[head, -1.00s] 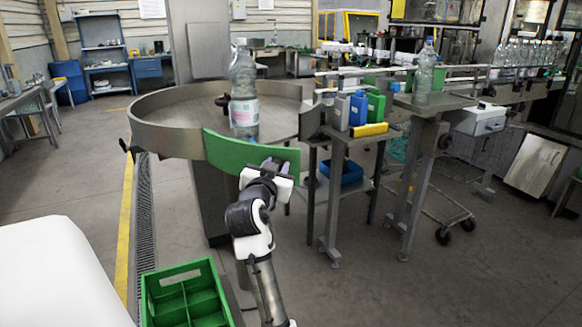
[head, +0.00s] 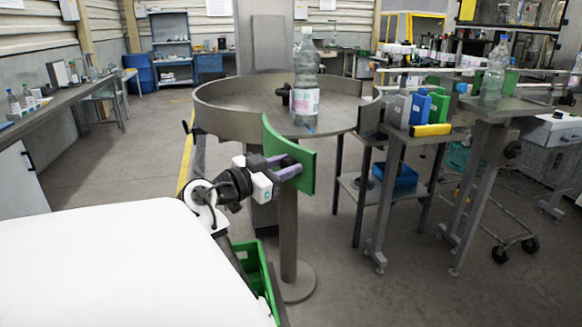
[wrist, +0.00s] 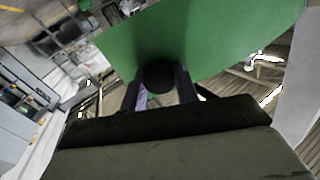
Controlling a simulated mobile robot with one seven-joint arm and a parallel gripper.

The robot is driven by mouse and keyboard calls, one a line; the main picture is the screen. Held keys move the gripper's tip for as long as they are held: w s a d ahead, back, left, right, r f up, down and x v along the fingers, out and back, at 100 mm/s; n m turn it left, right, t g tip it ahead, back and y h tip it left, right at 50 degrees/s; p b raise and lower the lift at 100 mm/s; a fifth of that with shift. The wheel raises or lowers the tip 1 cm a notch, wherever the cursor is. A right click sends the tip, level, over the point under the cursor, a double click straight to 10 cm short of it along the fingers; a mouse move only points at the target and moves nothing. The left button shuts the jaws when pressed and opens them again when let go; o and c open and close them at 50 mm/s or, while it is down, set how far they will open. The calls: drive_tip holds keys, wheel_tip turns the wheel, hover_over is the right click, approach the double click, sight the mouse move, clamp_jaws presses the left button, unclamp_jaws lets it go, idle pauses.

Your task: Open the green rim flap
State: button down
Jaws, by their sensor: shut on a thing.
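The green rim flap (head: 288,142) stands swung outward from the round grey table's rim (head: 225,122), with its left end at the rim and its right end out in front. The rim is open behind it. My gripper (head: 290,168) is at the flap's outer face, shut on its dark round knob (wrist: 158,74). The flap also fills the top of the wrist view (wrist: 205,35). The knob is hidden by my fingers in the head view. A clear bottle (head: 306,80) with a pink-and-white label stands upright on the table (head: 250,92), behind the flap.
A stand right of the table holds grey, blue, green and yellow blocks (head: 432,129). Another bottle (head: 493,75) stands farther right. A green crate (head: 250,265) is on the floor below my arm. The floor (head: 345,270) in front right of the table is clear.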

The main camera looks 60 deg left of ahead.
drive_tip(key=c, duration=1.1)
unclamp_jaws()
drive_tip(key=shift+o, duration=0.2)
drive_tip(key=s+d+b, duration=0.1)
drive_tip(key=s+b, duration=0.3)
drive_tip(key=s, duration=0.9)
drive_tip(key=shift+s+d, duration=0.3)
drive_tip(key=shift+s, duration=0.05)
